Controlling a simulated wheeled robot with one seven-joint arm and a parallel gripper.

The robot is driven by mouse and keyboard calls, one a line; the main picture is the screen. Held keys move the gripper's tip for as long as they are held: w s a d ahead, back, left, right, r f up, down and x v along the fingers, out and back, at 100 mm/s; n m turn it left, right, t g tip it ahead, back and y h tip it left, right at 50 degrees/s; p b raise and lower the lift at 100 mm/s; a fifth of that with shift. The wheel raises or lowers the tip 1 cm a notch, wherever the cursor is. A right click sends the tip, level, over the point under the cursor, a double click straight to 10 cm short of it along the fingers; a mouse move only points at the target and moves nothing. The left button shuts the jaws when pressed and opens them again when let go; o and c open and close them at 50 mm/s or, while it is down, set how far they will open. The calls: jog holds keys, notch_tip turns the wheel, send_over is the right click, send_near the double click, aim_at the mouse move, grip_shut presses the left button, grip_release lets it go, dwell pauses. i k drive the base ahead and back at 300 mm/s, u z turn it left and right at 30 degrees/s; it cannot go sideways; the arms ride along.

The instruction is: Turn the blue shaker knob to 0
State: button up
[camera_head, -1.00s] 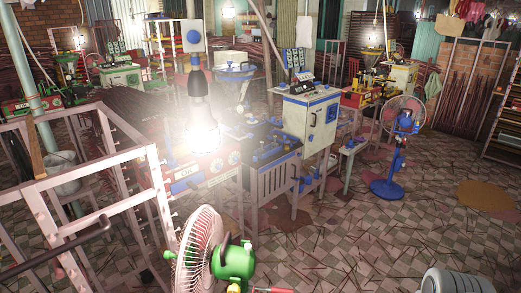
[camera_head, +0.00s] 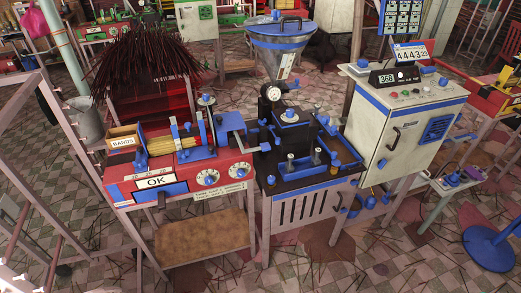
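A red machine with blue parts (camera_head: 130,190) stands left of centre in the head view, with a bundle of light sticks (camera_head: 172,143) lying on top between blue guides. I cannot tell which knob is the shaker knob. My gripper is not in view.
A dark extruder bench (camera_head: 310,178) with blue parts adjoins on the right, beside a white cabinet (camera_head: 400,150) with displays. A pale metal frame (camera_head: 50,150) stands at the left. The tiled floor in front (camera_head: 330,270) is largely clear, with scattered sticks.

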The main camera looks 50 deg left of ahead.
aim_at(208, 180)
jog(key=i, duration=1.5)
jog(key=u, duration=4.8)
jog(key=i, duration=1)
jog(key=u, duration=0.05)
